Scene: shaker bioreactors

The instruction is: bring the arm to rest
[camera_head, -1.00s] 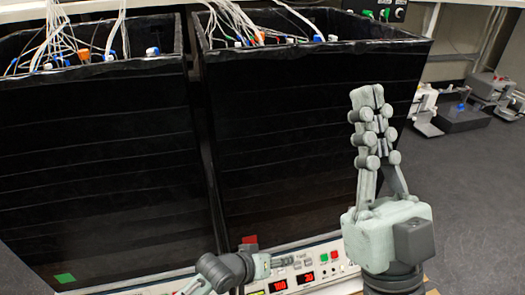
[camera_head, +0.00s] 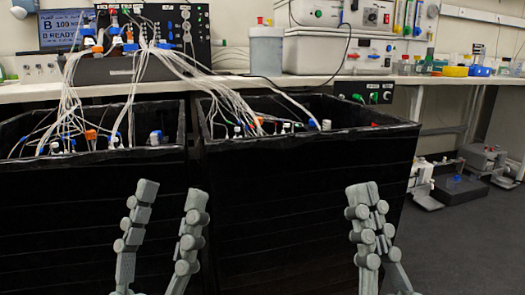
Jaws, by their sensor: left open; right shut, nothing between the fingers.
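My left gripper (camera_head: 171,192) is at the lower left, pointing up in front of the left black box (camera_head: 85,205). Its two fingers stand apart with nothing between them. My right gripper (camera_head: 367,190) is at the lower right, in front of the right black box (camera_head: 285,190). Its fingertips are together and hold nothing. Both wrists and forearms are below the picture's lower edge.
Both boxes are open-topped, with bundles of white tubes (camera_head: 190,75) running from them to a black control unit (camera_head: 190,35) on the bench (camera_head: 345,80). Grey laboratory devices (camera_head: 460,187) stand on the floor at right. Open floor (camera_head: 450,245) lies right of the boxes.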

